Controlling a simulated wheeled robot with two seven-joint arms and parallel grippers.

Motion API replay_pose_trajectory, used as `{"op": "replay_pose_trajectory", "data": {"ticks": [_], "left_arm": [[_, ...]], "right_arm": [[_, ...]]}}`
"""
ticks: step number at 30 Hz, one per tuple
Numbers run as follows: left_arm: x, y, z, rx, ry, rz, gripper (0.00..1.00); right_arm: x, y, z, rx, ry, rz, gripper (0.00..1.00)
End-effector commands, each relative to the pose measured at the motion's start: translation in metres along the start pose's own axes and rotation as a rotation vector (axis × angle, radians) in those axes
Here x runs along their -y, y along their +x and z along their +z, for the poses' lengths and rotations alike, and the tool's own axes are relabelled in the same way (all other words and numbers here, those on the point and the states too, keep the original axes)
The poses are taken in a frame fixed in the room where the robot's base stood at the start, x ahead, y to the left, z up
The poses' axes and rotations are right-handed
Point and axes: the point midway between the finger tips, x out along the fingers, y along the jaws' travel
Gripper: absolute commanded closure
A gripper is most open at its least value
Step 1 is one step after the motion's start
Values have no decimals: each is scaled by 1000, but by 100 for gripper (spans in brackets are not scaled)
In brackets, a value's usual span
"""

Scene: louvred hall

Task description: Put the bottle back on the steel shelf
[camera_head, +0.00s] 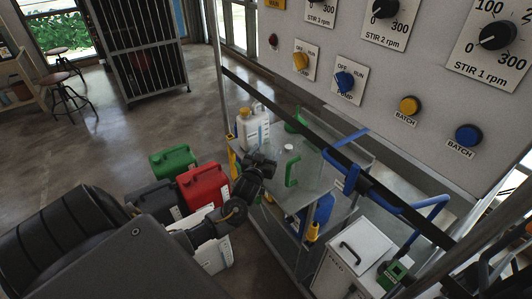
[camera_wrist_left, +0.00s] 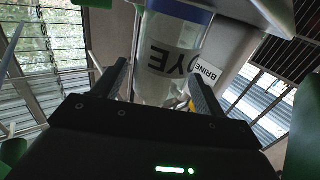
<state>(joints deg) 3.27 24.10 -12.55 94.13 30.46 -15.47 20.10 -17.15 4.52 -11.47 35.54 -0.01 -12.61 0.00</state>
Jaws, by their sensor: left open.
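My left gripper (camera_head: 268,168) is at the near left edge of the steel shelf (camera_head: 317,177) and is open. In the left wrist view a clear bottle marked DYE (camera_wrist_left: 172,55), with a blue band at its picture-top end, shows between and beyond the two open fingers (camera_wrist_left: 163,88). I cannot tell whether they touch it. A BRINE container (camera_wrist_left: 212,72) shows behind it. In the head view a white jug with an orange cap (camera_head: 252,130) stands on the shelf. A pale-capped green item (camera_head: 291,172) stands right of the gripper. I cannot match the DYE bottle in this view.
Red (camera_head: 204,187) and green (camera_head: 175,160) jerrycans stand on the floor left of the shelf. A control panel (camera_head: 415,75) and dark rail (camera_head: 310,130) overhang the shelf. Blue pipework (camera_head: 350,170) crosses at right, above a white box (camera_head: 352,258). Open floor (camera_head: 120,140) lies at left.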

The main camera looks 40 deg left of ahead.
Motion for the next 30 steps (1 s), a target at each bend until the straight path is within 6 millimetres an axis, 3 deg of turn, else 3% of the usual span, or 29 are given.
{"op": "replay_pose_trajectory", "data": {"ticks": [5, 21, 30], "left_arm": [[0, -6, -1, 1, 0, 1, 28], [0, -106, -1, 1, -1, 0, 28], [0, -120, -3, -1, 1, 0, 28]], "right_arm": [[-1, 0, 1, 1, 0, 1, 64], [-1, 13, 3, 2, -1, 2, 64], [-1, 14, 3, 2, 0, 2, 64]]}}
